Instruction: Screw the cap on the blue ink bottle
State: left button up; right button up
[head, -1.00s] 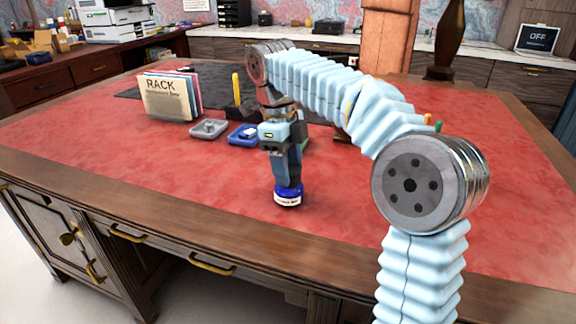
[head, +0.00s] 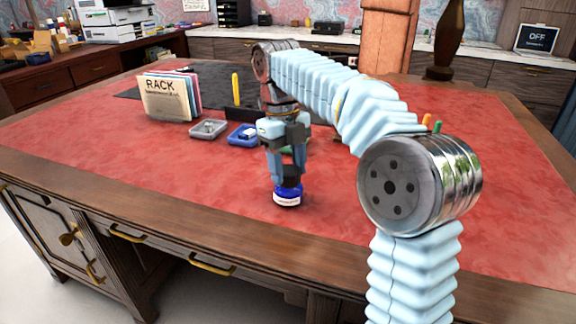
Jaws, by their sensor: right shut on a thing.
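The blue ink bottle (head: 287,195), with a white label, stands upright on the red leather desk top near its front edge. A dark cap (head: 290,181) shows at the top of the bottle, between the fingertips. My right gripper (head: 288,176) points straight down over the bottle and is shut on the cap. The fingers partly hide the cap, so I cannot tell how far it sits on the bottle's neck. My left gripper is not in view.
A grey tray (head: 208,129) and a blue tray (head: 243,135) with things in them lie behind the bottle. A folder rack (head: 167,98) stands at the back left. The red leather (head: 150,170) left of the bottle is clear.

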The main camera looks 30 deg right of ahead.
jog(key=shift+f, duration=0.2)
jog(key=shift+a+m, duration=0.1)
jog(key=shift+m, duration=0.2)
jog(key=shift+m+y, duration=0.3)
jog(key=shift+m, duration=1.5)
jog(key=o, duration=1.1)
jog(key=shift+r, duration=0.1)
